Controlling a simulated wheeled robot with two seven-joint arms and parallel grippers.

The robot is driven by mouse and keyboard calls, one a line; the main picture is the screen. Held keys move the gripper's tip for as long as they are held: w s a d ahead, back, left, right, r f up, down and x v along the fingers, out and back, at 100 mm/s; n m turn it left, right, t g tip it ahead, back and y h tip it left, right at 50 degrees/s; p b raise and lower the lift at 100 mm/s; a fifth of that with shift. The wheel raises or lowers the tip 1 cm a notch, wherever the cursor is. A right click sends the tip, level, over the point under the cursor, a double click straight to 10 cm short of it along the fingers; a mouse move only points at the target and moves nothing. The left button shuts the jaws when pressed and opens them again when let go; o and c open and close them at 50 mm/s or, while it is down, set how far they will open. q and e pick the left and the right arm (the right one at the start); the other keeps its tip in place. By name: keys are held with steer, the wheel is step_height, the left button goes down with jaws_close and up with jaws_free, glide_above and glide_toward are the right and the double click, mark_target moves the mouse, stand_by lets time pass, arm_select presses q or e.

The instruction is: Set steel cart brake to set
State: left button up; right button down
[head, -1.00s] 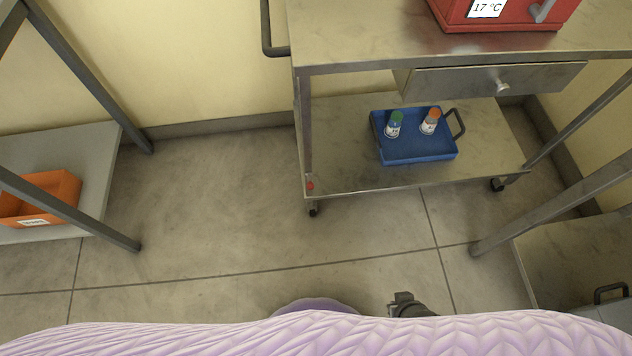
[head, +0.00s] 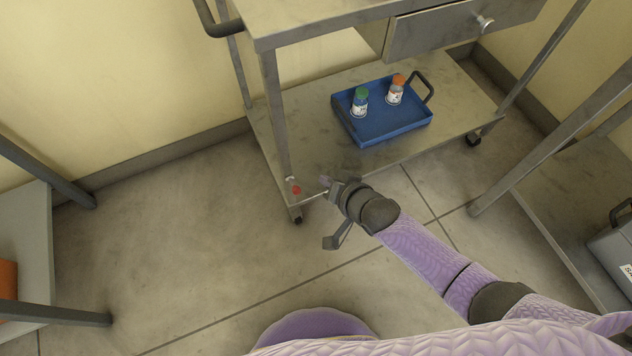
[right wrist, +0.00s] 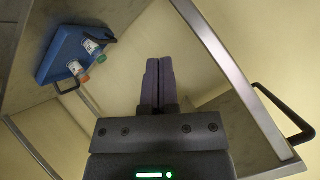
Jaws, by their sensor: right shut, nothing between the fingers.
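The steel cart (head: 276,112) stands at the back, on casters. A small red part (head: 296,189), seemingly its brake, sits low on the front left leg, just above the caster (head: 296,214). Its setting is too small to tell. My right gripper (head: 326,181) is shut and empty, a little to the right of the red part; whether they touch I cannot tell. In the right wrist view its two fingers (right wrist: 152,82) lie together, and the red part does not show there. My left gripper is not in view.
A blue tray (head: 380,133) with a green-capped bottle (head: 360,103) and an orange-capped bottle (head: 396,91) stands on the cart's lower shelf. A drawer (head: 440,30) is above. Racks stand left and right. The floor left of the cart is clear.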

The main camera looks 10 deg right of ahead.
mark_target(294, 185)
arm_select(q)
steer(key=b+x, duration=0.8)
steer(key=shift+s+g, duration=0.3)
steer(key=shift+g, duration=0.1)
arm_select(e)
steer(key=w+a+f, duration=0.4)
steer(key=a+f, duration=0.1)
steer(key=f, duration=0.3)
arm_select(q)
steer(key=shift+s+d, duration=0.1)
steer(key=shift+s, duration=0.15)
